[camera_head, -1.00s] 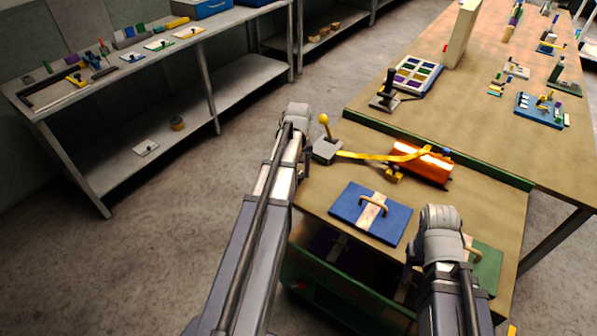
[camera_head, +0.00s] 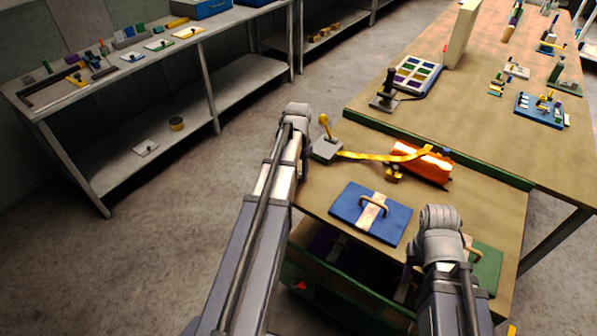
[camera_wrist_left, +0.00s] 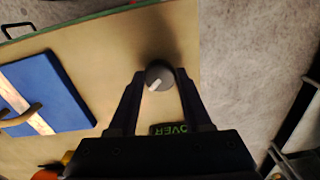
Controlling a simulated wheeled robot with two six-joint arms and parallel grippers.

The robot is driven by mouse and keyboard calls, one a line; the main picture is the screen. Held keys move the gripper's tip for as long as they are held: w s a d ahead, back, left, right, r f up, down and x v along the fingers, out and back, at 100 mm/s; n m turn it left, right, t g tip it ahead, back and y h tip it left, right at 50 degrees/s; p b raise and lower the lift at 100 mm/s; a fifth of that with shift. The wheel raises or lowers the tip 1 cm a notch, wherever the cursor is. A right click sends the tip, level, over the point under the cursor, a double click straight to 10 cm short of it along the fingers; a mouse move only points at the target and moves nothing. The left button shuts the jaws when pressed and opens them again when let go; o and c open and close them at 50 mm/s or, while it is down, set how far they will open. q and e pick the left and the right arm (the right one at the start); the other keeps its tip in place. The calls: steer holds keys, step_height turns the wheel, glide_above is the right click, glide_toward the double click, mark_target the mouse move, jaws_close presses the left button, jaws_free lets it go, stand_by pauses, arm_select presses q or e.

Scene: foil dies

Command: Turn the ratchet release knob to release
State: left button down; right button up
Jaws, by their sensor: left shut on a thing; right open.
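A round dark-grey knob (camera_wrist_left: 159,75) with a white pointer mark sits at the table edge in the left wrist view. My left gripper (camera_wrist_left: 160,82) is shut on the knob, with one black finger on each side. The pointer slants toward the lower left of that view. In the head view my left arm (camera_head: 293,135) hides the knob and the fingers. My right gripper (camera_head: 440,225) is over the table's near right part, its fingers hidden behind the wrist. A yellow strap (camera_head: 365,156) runs from a grey-based yellow lever (camera_head: 327,145) to an orange cylinder (camera_head: 422,163).
A blue panel with a handle (camera_head: 388,221) lies on the table between my arms. A green panel (camera_head: 489,268) lies beside the right wrist. A dark label with green letters (camera_wrist_left: 168,129) shows between the left fingers. Bare floor (camera_wrist_left: 235,60) lies past the table edge.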

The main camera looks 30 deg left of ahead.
mark_target(299, 174)
arm_select(q)
steer(key=m, duration=0.4)
steer(key=shift+m, duration=2.1)
steer(key=shift+c, duration=1.7)
jaws_free()
steer(key=shift+r, duration=0.1)
step_height(299, 174, up, 8)
steer(key=p, duration=0.8)
